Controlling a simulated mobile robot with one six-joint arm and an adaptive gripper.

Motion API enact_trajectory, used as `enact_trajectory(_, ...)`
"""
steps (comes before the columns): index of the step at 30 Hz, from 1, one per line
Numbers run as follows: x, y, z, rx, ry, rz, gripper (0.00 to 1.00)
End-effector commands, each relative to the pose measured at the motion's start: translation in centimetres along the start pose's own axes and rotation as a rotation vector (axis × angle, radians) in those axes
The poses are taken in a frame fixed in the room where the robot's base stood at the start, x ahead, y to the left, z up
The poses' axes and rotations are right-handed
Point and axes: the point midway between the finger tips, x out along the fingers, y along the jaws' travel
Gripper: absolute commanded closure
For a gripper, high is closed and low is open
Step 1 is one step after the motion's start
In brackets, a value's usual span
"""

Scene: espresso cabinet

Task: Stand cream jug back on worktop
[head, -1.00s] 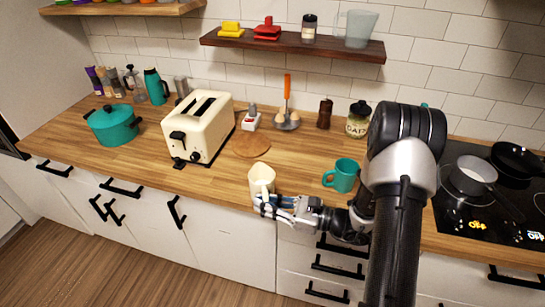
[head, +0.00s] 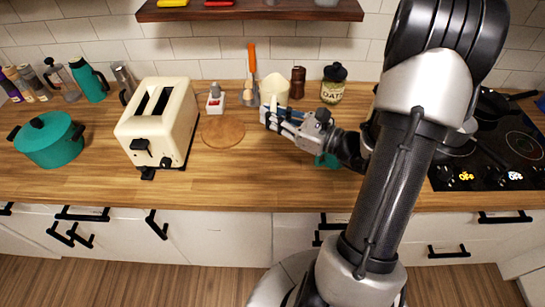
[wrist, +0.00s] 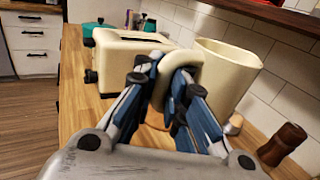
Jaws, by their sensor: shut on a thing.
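The cream jug (head: 275,88) is upright near the back of the worktop (head: 230,185), its open rim facing up. In the wrist view, the jug (wrist: 228,75) fills the upper middle, and my gripper (wrist: 178,85) is shut on its looped handle. In the head view, my gripper (head: 268,113) is at the jug's lower front. The jug seems to be held above the worktop, but its base is partly hidden by my gripper, so I cannot tell the exact gap.
A wooden pepper mill (head: 297,83) and an oats jar (head: 333,84) stand right of the jug. An orange-handled utensil (head: 252,60) stands left. A teal mug (head: 327,160) is mostly hidden by my arm. The round board (head: 222,132), toaster (head: 155,120) and overhead shelf (head: 250,14) are nearby.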

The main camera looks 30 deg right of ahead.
Motion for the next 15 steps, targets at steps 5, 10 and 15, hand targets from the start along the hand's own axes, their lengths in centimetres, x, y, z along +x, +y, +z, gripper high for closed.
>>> enact_trajectory(5, 0.0, 0.0, -4.8, 0.008, 0.001, 0.000, 1.00)
enact_trajectory(10, 0.0, 0.1, -9.3, 0.006, 0.001, 0.000, 1.00)
enact_trajectory(15, 0.0, 0.1, -13.0, 0.004, 0.000, 0.001, 1.00)
